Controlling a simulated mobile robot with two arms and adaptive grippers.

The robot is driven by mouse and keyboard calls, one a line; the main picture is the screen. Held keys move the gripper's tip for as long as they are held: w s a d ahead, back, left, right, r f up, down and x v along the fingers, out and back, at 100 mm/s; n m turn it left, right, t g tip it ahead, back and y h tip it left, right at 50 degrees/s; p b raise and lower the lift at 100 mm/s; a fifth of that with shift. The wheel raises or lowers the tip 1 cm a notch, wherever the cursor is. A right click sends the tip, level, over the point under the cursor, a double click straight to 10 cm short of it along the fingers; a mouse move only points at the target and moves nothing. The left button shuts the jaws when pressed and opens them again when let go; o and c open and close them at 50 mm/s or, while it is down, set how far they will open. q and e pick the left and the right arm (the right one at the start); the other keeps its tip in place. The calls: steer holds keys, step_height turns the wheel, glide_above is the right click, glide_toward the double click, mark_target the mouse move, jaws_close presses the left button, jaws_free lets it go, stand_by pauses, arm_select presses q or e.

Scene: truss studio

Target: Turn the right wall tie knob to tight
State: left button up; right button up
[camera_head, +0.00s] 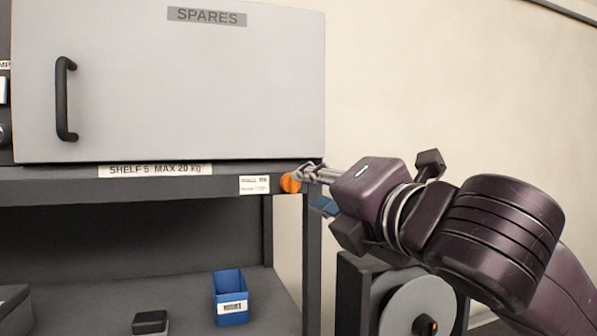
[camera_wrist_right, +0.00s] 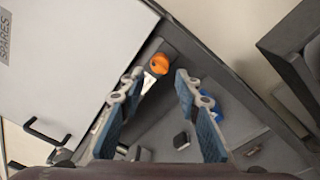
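The orange wall tie knob (camera_head: 290,183) sits at the right end of the shelf's front edge, beside a small white label (camera_head: 254,185). My right gripper (camera_head: 312,189) reaches in from the right with its fingertips close to the knob. In the right wrist view the orange knob (camera_wrist_right: 158,63) lies just beyond and between the two spread fingers of my right gripper (camera_wrist_right: 157,80). The fingers look open, and a gap shows between them. I cannot tell whether a fingertip touches the knob. The knob's label is too small to read. My left gripper is not in view.
A grey SPARES cabinet (camera_head: 190,80) with a black handle (camera_head: 66,98) stands above the shelf edge. A blue bin (camera_head: 230,298) and a small dark box (camera_head: 150,322) are on the lower shelf. A reel (camera_head: 418,305) stands below my right arm. Bare wall lies to the right.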

mark_target(295, 185)
steer(key=p+x, duration=0.2)
steer(key=x, duration=0.4)
steer(key=shift+w, duration=0.25)
steer(key=shift+a, duration=0.1)
steer(key=shift+c, duration=0.2)
jaws_close()
